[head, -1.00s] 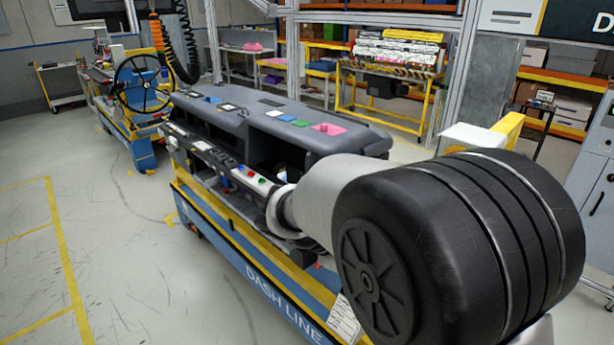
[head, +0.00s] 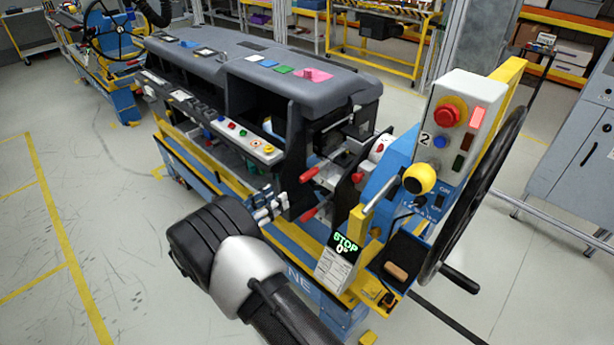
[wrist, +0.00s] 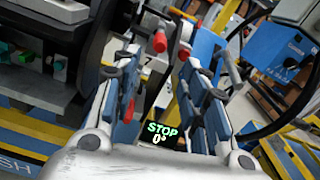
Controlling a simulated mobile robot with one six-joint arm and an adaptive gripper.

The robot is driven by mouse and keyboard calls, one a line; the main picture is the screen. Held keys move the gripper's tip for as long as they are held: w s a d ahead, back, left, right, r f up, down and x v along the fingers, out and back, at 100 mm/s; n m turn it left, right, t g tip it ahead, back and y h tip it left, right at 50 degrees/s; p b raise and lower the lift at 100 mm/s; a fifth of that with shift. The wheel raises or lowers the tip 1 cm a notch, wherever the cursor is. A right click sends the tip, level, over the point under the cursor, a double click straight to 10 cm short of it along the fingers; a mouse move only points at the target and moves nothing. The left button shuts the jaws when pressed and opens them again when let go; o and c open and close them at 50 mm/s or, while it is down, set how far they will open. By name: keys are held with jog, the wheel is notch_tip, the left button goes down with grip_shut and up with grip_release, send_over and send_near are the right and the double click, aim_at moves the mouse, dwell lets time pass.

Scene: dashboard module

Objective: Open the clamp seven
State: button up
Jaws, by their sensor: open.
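In the head view, red-handled clamps are mounted at the right end of the dashboard module. An upper red handle (head: 310,173) and a lower red handle (head: 309,214) stick out toward my gripper. In the wrist view, a red handle (wrist: 160,41) shows between and beyond the fingertips, and another (wrist: 130,110) is close to the left finger. A small mark like a 7 shows near the fingertips, but I cannot tell which handle it labels. My gripper (head: 270,207) is open and empty, just left of the handles; its fingers (wrist: 160,72) also show in the wrist view.
A dark display (head: 345,245) reading STOP 0° stands right of my gripper. Beyond it are a control box (head: 455,125) with a red button, a yellow-knobbed lever (head: 419,179) and a large black handwheel (head: 478,190). The floor at left is clear.

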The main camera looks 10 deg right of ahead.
aim_at(309, 176)
jog(key=b+x, duration=0.2)
jog(key=x, duration=1.2)
jog(key=shift+w+d, duration=0.1)
jog(key=shift+c, duration=0.5)
jog(key=shift+f, duration=0.1)
grip_shut()
